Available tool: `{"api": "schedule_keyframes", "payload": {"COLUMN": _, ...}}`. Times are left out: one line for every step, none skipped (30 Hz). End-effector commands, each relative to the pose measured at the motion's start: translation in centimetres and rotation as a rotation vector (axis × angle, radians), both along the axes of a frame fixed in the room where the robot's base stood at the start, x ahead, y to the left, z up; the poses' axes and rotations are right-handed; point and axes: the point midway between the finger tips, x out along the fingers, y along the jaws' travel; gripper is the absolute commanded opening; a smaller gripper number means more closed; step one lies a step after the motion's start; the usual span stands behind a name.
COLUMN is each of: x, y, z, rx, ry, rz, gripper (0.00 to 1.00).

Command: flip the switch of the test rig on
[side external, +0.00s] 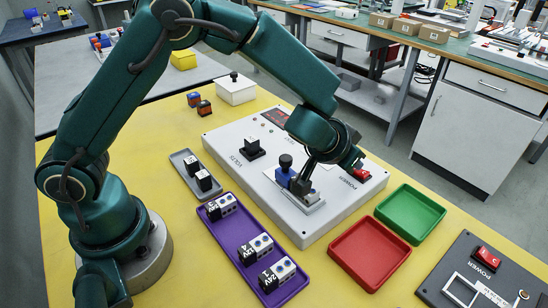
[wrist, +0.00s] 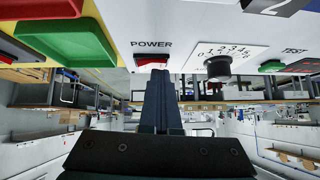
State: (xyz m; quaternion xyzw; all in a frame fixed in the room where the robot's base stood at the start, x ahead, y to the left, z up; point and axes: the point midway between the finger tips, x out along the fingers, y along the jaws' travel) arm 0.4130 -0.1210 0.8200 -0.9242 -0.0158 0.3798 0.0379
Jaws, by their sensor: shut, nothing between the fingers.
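The test rig (side external: 232,133) is a white box in the middle of the yellow table. Its red rocker switch (side external: 361,174), beside the word POWER, is at the rig's right edge. In the wrist view the same switch (wrist: 152,59) shows under the POWER label, partly hidden behind my fingertips. My gripper (side external: 356,161) is shut and empty, its tips right at the switch. In the wrist view the gripper (wrist: 160,77) points straight at the switch; I cannot tell whether it touches. Which way the rocker is tilted is not clear.
A dial knob (wrist: 218,68) and a green TEST button (wrist: 271,67) sit along the panel. A red tray (side external: 370,255) and a green tray (side external: 411,212) lie beside the rig. A purple tray (side external: 232,243) holds blocks. A dark panel (side external: 460,250) has another red POWER switch (side external: 487,258).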

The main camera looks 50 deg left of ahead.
Motion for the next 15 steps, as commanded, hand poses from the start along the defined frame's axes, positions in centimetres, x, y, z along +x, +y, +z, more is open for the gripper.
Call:
{"api": "schedule_keyframes", "payload": {"x": 0.0, "y": 0.0, "z": -0.1, "rx": 0.001, "ry": 0.002, "rz": 0.000, "gripper": 0.00}}
{"api": "schedule_keyframes", "payload": {"x": 0.0, "y": 0.0, "z": -0.1, "rx": 0.001, "ry": 0.002, "rz": 0.000, "gripper": 0.00}}
{"api": "schedule_keyframes", "payload": {"x": 0.0, "y": 0.0, "z": -0.1, "rx": 0.001, "ry": 0.002, "rz": 0.000, "gripper": 0.00}}
{"api": "schedule_keyframes", "payload": {"x": 0.0, "y": 0.0, "z": -0.1, "rx": 0.001, "ry": 0.003, "rz": 0.000, "gripper": 0.00}}
{"api": "schedule_keyframes", "payload": {"x": 0.0, "y": -0.1, "z": -0.1, "rx": 0.001, "ry": 0.003, "rz": 0.000, "gripper": 0.00}}
{"api": "schedule_keyframes", "payload": {"x": 0.0, "y": -0.2, "z": -0.1, "rx": 0.001, "ry": 0.003, "rz": 0.000, "gripper": 0.00}}
{"api": "schedule_keyframes", "payload": {"x": 0.0, "y": -0.2, "z": -0.1, "rx": 0.001, "ry": 0.003, "rz": 0.000, "gripper": 0.00}}
{"api": "schedule_keyframes", "payload": {"x": 0.0, "y": -0.4, "z": -0.1, "rx": 0.001, "ry": 0.002, "rz": 0.000, "gripper": 0.00}}
{"api": "schedule_keyframes", "payload": {"x": 0.0, "y": -0.5, "z": 0.0, "rx": 0.001, "ry": 0.002, "rz": -0.001, "gripper": 0.00}}
{"api": "schedule_keyframes", "payload": {"x": 0.0, "y": -0.7, "z": 0.0, "rx": 0.001, "ry": 0.001, "rz": -0.002, "gripper": 0.00}}
{"api": "schedule_keyframes", "payload": {"x": 0.0, "y": -0.9, "z": 0.0, "rx": 0.001, "ry": 0.001, "rz": -0.002, "gripper": 0.00}}
{"api": "schedule_keyframes", "payload": {"x": 0.0, "y": -1.1, "z": 0.1, "rx": 0.001, "ry": 0.001, "rz": -0.002, "gripper": 0.00}}
{"api": "schedule_keyframes", "payload": {"x": 0.0, "y": -1.2, "z": 0.1, "rx": 0.001, "ry": 0.001, "rz": -0.002, "gripper": 0.00}}
{"api": "schedule_keyframes", "payload": {"x": 0.0, "y": -1.3, "z": 0.1, "rx": 0.001, "ry": 0.001, "rz": -0.002, "gripper": 0.00}}
{"api": "schedule_keyframes", "payload": {"x": 0.0, "y": -1.4, "z": 0.1, "rx": 0.000, "ry": 0.002, "rz": -0.001, "gripper": 0.00}}
